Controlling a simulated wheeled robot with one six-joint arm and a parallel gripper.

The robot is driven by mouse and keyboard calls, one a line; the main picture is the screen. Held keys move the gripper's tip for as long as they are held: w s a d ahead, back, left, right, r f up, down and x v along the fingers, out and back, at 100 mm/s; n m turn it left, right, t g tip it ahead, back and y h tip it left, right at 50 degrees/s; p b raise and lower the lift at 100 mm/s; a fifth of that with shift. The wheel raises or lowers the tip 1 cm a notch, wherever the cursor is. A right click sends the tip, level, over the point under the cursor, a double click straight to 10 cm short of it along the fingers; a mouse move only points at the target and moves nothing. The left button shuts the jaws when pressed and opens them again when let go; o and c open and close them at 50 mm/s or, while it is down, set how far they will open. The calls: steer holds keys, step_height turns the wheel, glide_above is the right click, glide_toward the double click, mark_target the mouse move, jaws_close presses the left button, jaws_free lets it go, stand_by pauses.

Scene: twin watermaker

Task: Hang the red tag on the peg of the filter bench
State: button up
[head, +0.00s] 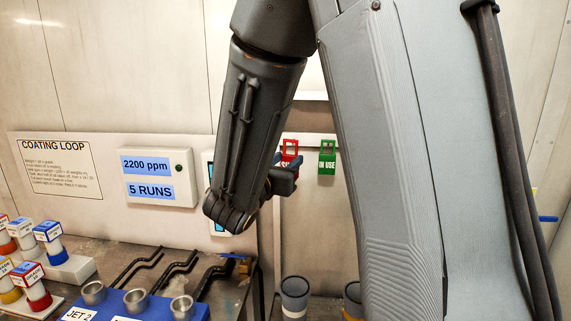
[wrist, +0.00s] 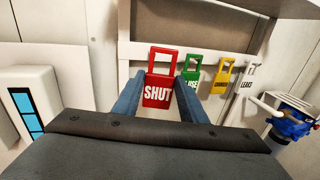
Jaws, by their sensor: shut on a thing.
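The red tag (wrist: 158,92), lettered "SHUT" with an open loop on top, is upright between the two blue fingers of my gripper (wrist: 160,88) in the wrist view. My gripper is shut on it. In the head view the red tag (head: 289,147) shows just above my gripper (head: 286,174), partly covered by it. The tag is in front of a pale rail (wrist: 215,63); I cannot tell whether its loop is still on a hook there. I cannot make out the peg of the filter bench in either view.
A green tag (wrist: 191,72), a yellow tag (wrist: 223,78) and a white tag (wrist: 248,78) hang along the rail to the right. A blue fitting (wrist: 290,122) is at far right. In the head view, cups in a blue rack (head: 150,308) and black bent bars (head: 180,268) stand below.

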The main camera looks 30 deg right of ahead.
steer(key=shift+w+d+f+b, duration=0.1)
steer(key=shift+w+d+b, duration=0.05)
steer(key=shift+w+d, duration=0.6)
steer(key=shift+w+d+f+b, duration=0.15)
steer(key=shift+w+d, duration=0.35)
steer(key=shift+w, duration=0.5)
steer(key=shift+w+d+f+b, duration=0.1)
steer(key=shift+w+d+b, duration=0.05)
steer(key=shift+w+d, duration=0.6)
steer(key=shift+w+d+f+b, duration=0.15)
steer(key=shift+w+f+b, duration=0.25)
steer(key=shift+w+b, duration=0.25)
steer(key=o, duration=1.1)
